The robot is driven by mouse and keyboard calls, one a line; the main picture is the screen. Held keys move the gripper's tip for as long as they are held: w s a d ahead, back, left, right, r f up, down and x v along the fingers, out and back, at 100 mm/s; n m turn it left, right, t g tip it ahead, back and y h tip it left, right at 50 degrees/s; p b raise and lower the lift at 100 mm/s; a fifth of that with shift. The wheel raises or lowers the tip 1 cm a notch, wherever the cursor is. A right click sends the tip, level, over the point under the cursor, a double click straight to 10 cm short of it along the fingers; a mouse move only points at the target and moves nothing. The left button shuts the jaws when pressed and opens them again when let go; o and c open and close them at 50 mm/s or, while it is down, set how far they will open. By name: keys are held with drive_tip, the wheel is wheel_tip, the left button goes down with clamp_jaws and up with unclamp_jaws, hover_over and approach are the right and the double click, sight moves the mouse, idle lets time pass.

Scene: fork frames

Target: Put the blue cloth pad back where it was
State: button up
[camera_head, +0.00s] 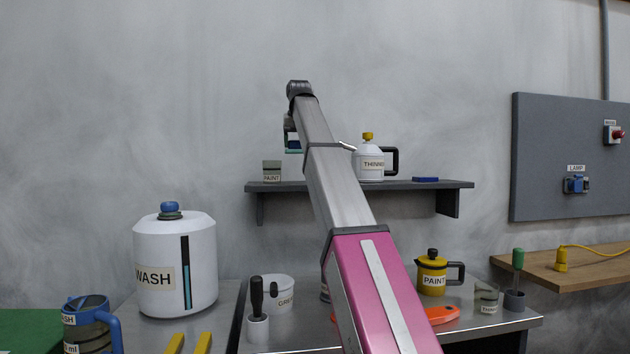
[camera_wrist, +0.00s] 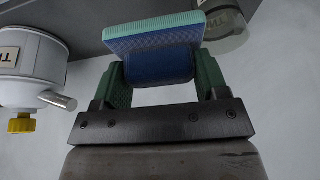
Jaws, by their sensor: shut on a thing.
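My gripper (camera_wrist: 158,75) has green fingers and is shut on the blue cloth pad (camera_wrist: 155,66), a blue block with a ridged teal face. In the head view my gripper (camera_head: 292,136) is raised above the left part of the wall shelf (camera_head: 320,187), with a bit of blue and teal showing at it. The pad appears clear of the shelf, though the wrist view does not show this surely. A flat blue piece (camera_head: 425,179) lies on the right part of the shelf.
On the shelf stand a cup marked PAINT (camera_head: 272,172) below my gripper and a white THINNER can (camera_head: 369,163) to its right. My arm hides part of the shelf. The bench below holds a WASH tank (camera_head: 175,262), a yellow PAINT pot (camera_head: 432,275) and several tools.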

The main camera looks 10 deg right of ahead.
drive_tip(key=w+d+f, duration=0.4)
drive_tip(key=w+d, duration=0.1)
drive_tip(key=w+d+f, duration=0.2)
drive_tip(key=d, duration=0.1)
drive_tip(key=shift+w+f, duration=0.2)
drive_tip(key=shift+f, duration=0.05)
drive_tip(key=shift+d+f, duration=0.1)
drive_tip(key=shift+f, duration=1.95)
drive_tip(key=shift+f, duration=0.1)
drive_tip(key=o, duration=1.1)
drive_tip(key=shift+o, duration=0.2)
drive_tip(key=v, duration=1.2)
